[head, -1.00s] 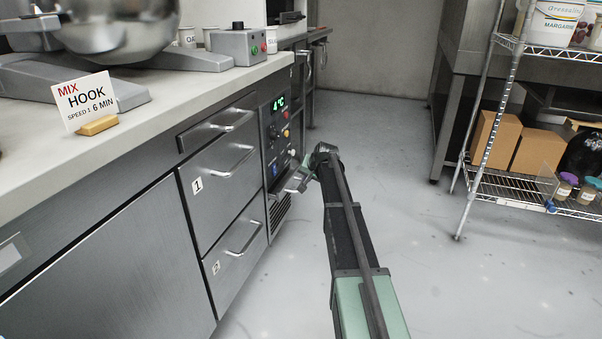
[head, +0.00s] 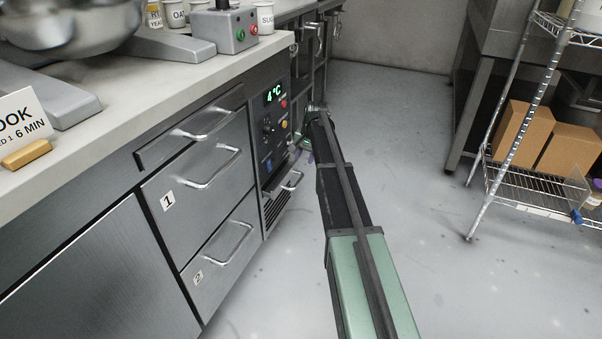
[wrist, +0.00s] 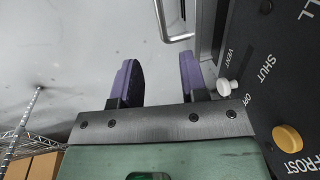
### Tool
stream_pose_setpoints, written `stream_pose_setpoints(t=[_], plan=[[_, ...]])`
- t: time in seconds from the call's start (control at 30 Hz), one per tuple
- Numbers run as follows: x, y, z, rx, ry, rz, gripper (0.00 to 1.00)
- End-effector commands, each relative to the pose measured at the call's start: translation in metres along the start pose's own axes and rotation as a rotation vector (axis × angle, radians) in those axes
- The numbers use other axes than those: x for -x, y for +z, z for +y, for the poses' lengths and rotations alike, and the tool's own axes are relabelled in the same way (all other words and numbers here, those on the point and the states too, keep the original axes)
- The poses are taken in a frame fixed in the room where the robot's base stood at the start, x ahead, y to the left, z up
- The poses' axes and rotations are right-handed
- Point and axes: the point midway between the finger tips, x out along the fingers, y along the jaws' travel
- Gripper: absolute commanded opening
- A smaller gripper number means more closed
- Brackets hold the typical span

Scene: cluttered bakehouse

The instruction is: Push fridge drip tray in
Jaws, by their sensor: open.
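The fridge drip tray (head: 284,187) is a small metal front with a bar handle, low on the fridge's control panel, above a dark vent grille. In the head view it appears tilted or standing slightly out from the panel; how far out I cannot tell. My gripper (wrist: 159,78) has two purple fingers, spread apart with nothing between them. In the wrist view, the right finger is beside a white knob (wrist: 228,87); the tray is not clearly visible there.
The control panel (head: 273,120) has a green 4°C display and several knobs. Drawers 1 (head: 200,185) and 2 (head: 225,255) with bar handles are to its left. A wire shelf (head: 525,190) with cardboard boxes stands right.

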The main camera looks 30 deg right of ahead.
Motion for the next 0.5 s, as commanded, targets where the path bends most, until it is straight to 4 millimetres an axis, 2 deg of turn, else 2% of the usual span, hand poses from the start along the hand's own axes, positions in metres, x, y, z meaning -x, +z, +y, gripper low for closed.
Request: stream_pose_setpoints(t=[0.17, 0.4, 0.5], plan=[[-0.026, -0.001, 0.001, 0.001, -0.001, 0.001, 0.40], [-0.084, -0.002, 0.002, 0.001, -0.002, 0.002, 0.40], [-0.102, -0.001, 0.002, 0.001, -0.002, 0.003, 0.40]])
